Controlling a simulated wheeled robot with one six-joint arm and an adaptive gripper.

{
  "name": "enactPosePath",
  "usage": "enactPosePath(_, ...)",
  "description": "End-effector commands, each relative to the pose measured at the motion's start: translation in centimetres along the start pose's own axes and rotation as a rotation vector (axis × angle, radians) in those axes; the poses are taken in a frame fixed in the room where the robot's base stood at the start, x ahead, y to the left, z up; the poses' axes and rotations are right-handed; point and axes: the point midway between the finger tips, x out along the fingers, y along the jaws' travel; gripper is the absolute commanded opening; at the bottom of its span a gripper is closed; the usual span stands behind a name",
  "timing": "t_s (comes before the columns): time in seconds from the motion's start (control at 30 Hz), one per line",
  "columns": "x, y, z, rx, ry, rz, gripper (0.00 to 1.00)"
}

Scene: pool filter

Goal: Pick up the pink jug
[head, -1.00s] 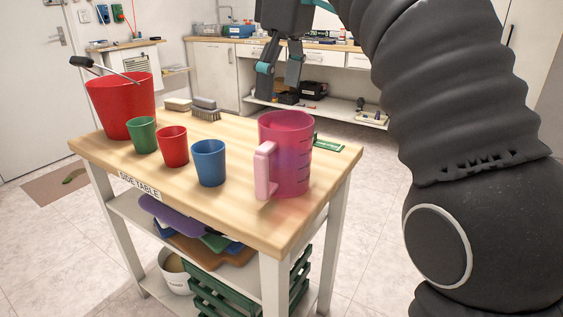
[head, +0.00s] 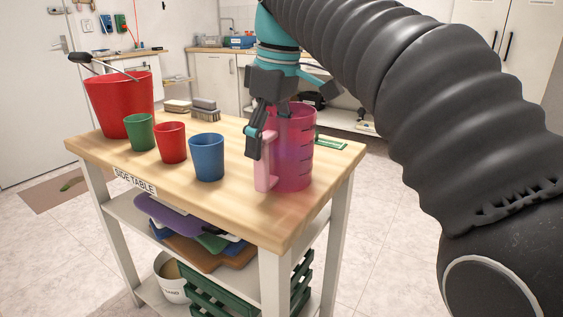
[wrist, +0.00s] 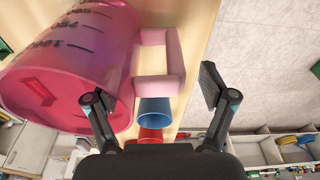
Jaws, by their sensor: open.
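The pink jug (head: 294,160) stands upright on the side table, its pale pink handle facing the front left. My gripper (head: 262,138) is at the jug's upper part, pointing down, with one dark finger beside the handle. The other finger is hard to make out there. In the wrist view the jug (wrist: 70,70) fills the left side, and its handle (wrist: 160,62) lies between the two spread fingers of my gripper (wrist: 155,92). The left finger overlaps the jug's wall in that view. The jaws are open, and I cannot tell whether they touch the jug.
A blue cup (head: 207,158), a red cup (head: 171,143) and a green cup (head: 139,132) stand left of the jug. A red bucket (head: 120,108) and brushes (head: 204,109) are farther back on the table (head: 235,205). A flat green item (head: 331,143) lies right of the jug.

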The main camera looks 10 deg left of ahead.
Motion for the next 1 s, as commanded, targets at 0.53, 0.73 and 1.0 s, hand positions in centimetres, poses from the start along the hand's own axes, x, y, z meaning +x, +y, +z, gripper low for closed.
enactPosePath(0.53,1.2,0.02,0.02,0.001,0.0,0.0,0.43)
enactPosePath(0.73,1.13,0.01,0.02,0.0,0.001,0.001,0.12)
enactPosePath(1.0,0.48,0.04,-0.12,0.0,0.002,0.002,0.12)
